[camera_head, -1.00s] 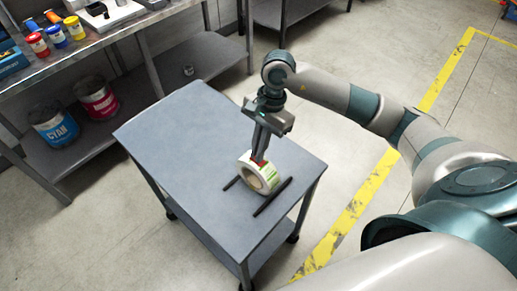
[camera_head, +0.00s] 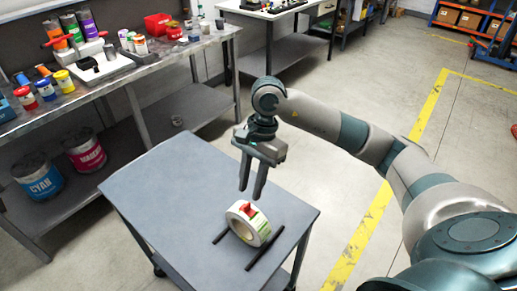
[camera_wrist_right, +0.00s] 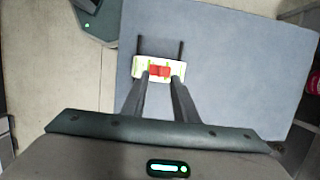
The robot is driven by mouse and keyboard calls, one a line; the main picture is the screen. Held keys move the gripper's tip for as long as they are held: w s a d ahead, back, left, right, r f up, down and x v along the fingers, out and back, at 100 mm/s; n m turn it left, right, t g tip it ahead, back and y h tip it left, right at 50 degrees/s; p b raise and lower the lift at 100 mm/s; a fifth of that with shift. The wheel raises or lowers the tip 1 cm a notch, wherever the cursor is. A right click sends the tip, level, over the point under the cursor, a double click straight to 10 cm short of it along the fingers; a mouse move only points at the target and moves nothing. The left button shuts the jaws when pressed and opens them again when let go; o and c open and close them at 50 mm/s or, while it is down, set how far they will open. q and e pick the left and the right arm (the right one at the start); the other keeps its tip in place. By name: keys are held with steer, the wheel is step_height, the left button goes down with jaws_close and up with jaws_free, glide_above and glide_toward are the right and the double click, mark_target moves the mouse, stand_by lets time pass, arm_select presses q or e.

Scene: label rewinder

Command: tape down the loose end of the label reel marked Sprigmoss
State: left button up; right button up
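The label reel (camera_head: 243,231) is white with green print and a brown core. It stands on its edge on the grey cart top, between two black bars. A red piece of tape (camera_head: 249,209) lies on the top of the reel's rim; it also shows in the right wrist view (camera_wrist_right: 159,70). The name on the reel is too small to read. My right gripper (camera_head: 251,192) is open and empty, just above the reel and apart from it. In the right wrist view its two fingertips (camera_wrist_right: 160,78) are apart near the reel. My left gripper is not in view.
The cart top (camera_head: 165,185) is clear around the reel. A workbench (camera_head: 120,70) at the left holds small pots and bottles, with a cyan can (camera_head: 38,176) and a magenta can (camera_head: 84,151) on its lower shelf. Yellow floor lines run at the right.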

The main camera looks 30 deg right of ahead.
steer(key=b+v, duration=0.3)
steer(key=v, duration=0.9)
steer(key=shift+s, duration=0.1)
stand_by(0.4)
